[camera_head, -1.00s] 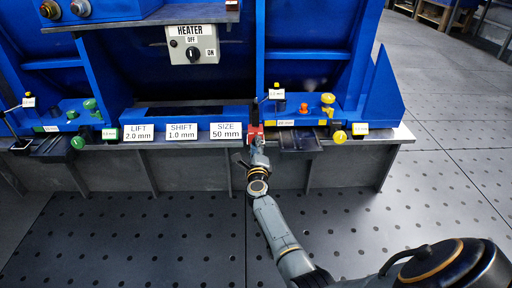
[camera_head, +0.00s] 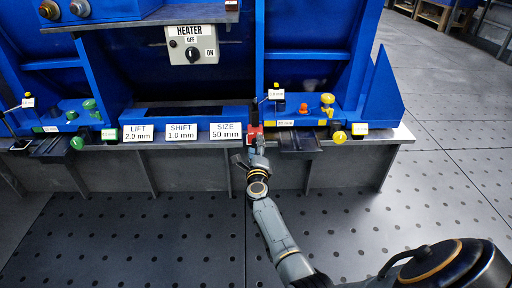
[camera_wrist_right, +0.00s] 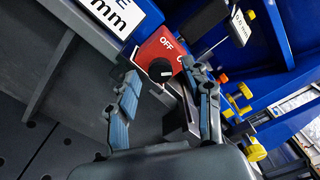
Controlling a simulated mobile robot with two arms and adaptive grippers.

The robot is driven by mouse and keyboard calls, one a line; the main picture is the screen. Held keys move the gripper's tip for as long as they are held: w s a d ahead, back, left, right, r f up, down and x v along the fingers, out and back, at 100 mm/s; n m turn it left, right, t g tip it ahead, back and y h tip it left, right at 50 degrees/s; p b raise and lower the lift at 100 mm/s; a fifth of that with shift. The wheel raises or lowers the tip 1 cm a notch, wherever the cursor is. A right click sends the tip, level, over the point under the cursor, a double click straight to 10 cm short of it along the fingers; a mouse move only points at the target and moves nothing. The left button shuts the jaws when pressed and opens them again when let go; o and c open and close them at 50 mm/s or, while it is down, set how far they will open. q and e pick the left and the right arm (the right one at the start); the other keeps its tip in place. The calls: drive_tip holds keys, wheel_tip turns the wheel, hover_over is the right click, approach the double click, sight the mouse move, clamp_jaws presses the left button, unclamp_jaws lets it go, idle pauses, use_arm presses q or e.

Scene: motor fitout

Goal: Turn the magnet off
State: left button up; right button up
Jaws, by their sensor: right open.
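The magnet's red box (camera_wrist_right: 161,48) shows in the right wrist view, with the word OFF, part of a second word and a black knob (camera_wrist_right: 161,70) with a white mark. In the head view the red box (camera_head: 255,131) sits at the bench's front edge, right of the SIZE sign. My right gripper (camera_wrist_right: 162,82) is open, its two blue-padded fingers on either side of the knob as seen from the wrist. Whether they touch it I cannot tell. In the head view my right gripper (camera_head: 251,158) is just in front of the red box, which it partly hides. My left gripper is out of view.
A heater box (camera_head: 193,43) with its own OFF/ON knob is mounted above. LIFT, SHIFT and SIZE signs (camera_head: 226,131) line the front edge. Yellow knobs (camera_head: 339,137) and an orange knob (camera_head: 327,98) are to the right, green knobs (camera_head: 77,143) to the left.

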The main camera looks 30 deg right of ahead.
drive_tip(key=v, duration=0.7)
idle(0.4)
